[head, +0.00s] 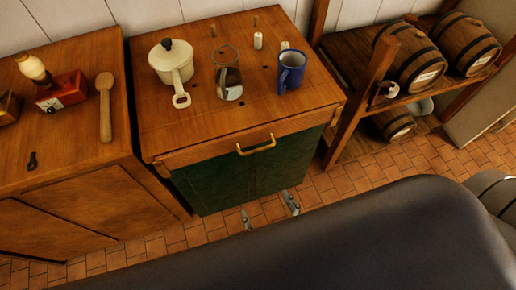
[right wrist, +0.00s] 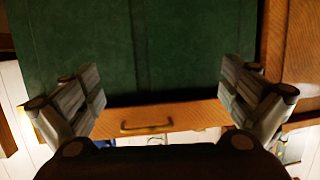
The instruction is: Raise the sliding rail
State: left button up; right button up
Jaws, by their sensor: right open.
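The sliding rail looks to be the wooden strip (head: 205,157) along the front top edge of the green-fronted cabinet (head: 235,182). A brass handle (head: 256,145) is fixed to its middle. In the right wrist view the strip (right wrist: 190,117) and its handle (right wrist: 147,127) show low in the picture, beyond the green panel (right wrist: 190,40). My right gripper (head: 269,211) is open and empty in front of the cabinet, below the handle and apart from it. Its two spread fingers (right wrist: 165,88) show in the right wrist view. My left gripper is not in view.
A cream pot (head: 172,62), a see-through cup (head: 229,75) and a blue mug (head: 291,70) stand on the cabinet top. A wooden counter (head: 60,130) is at left. A rack with barrels (head: 410,64) is at right. Tiled floor lies in front.

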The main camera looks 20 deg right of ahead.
aim_at(258, 150)
notch_tip(258, 150, up, 12)
jog(key=w+d+m+t+h, duration=0.1)
jog(key=w+d+t+h, duration=0.1)
jog(key=t, duration=0.1)
jog(key=w, duration=1)
jog(key=shift+w+a+f+p, duration=0.1)
jog(key=shift+w+a+p, duration=0.1)
jog(key=shift+p, duration=0.2)
jog(key=shift+s, duration=0.1)
jog(key=shift+c, duration=0.6)
